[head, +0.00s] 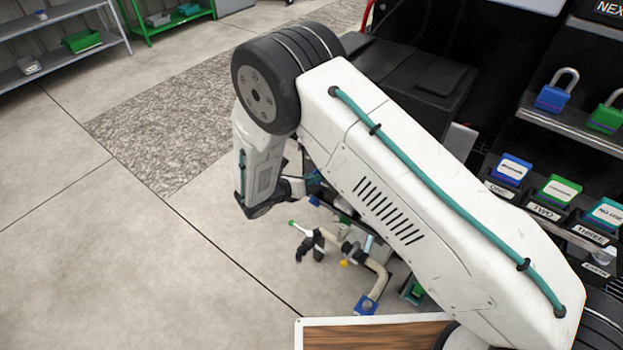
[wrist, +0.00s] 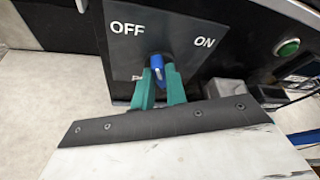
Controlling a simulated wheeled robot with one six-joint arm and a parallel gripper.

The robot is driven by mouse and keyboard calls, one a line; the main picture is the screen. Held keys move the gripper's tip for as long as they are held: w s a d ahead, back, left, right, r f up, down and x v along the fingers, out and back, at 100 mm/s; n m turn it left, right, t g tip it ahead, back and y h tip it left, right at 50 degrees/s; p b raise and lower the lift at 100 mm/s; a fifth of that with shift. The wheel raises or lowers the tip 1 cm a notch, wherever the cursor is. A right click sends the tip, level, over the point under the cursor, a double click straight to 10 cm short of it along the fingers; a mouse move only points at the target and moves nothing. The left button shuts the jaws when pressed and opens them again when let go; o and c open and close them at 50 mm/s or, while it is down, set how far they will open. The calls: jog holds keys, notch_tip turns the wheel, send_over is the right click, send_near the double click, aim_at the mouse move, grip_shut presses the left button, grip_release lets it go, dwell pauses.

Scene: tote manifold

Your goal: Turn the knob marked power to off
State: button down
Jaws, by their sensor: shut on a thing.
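In the wrist view a blue knob (wrist: 157,63) stands on a dark panel (wrist: 185,55). White OFF is printed to its upper left and ON to its upper right. A white mark shows on the knob; I cannot tell for sure which word it points at. A label under the knob is mostly hidden; only a first letter like P shows. My gripper (wrist: 160,80) has one green finger on each side of the knob and is shut on it. In the head view my arm hides the knob, and I cannot make out the gripper's fingertips there.
A green round button (wrist: 288,47) sits right of the panel. In the head view a shelf with padlocks (head: 552,97) and labelled blocks (head: 511,168) stands at right. Pipes with a green-tipped valve (head: 300,228) are below my arm. The floor at left is clear.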

jog(key=shift+w+a+f+n+g+h, duration=0.1)
jog(key=shift+n+g+h, duration=0.1)
jog(key=shift+n+h, duration=0.35)
jog(key=shift+a+f+n+g+h, duration=0.1)
jog(key=shift+n+g+h, duration=0.15)
jog(key=shift+n, duration=0.5)
jog(key=shift+r, duration=0.1)
jog(key=c, duration=1.4)
grip_release()
jog(key=shift+c, duration=0.2)
jog(key=v, duration=0.7)
jog(key=shift+s+a, duration=0.25)
